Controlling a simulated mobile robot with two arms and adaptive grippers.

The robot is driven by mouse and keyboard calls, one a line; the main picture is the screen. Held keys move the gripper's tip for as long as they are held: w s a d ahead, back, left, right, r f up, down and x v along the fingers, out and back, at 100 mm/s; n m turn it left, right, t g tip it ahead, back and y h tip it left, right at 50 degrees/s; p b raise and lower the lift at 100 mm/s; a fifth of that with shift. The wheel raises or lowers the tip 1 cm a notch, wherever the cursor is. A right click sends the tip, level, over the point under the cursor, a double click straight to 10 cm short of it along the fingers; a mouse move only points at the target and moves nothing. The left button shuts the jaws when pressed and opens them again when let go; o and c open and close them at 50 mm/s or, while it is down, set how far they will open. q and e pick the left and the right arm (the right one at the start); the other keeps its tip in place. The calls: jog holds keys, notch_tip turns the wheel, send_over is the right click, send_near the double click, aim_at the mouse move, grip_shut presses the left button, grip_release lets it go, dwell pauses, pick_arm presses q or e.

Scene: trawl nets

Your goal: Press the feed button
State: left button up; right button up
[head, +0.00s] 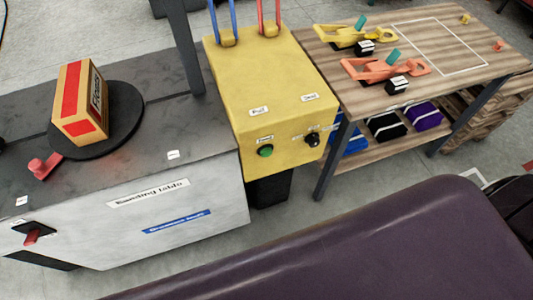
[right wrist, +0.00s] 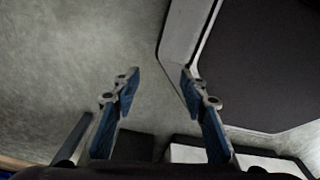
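A green button (head: 265,151) sits on the front face of a yellow box (head: 270,85), with a small white label just above it that is too small to read surely. A black knob (head: 312,140) is to its right on the same face. My right gripper (right wrist: 157,92) shows in the right wrist view with its two blue-padded fingers spread apart and nothing between them. No gripper shows in the head view, and my left gripper is in neither view.
Left of the box is a grey banding table (head: 190,190) with a carton (head: 82,105) on a black disc (head: 130,115). A wooden table (head: 350,92) with yellow and orange tools stands at right. A dark purple padded surface (head: 400,235) fills the foreground.

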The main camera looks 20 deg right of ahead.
grip_shut()
dwell(1.3)
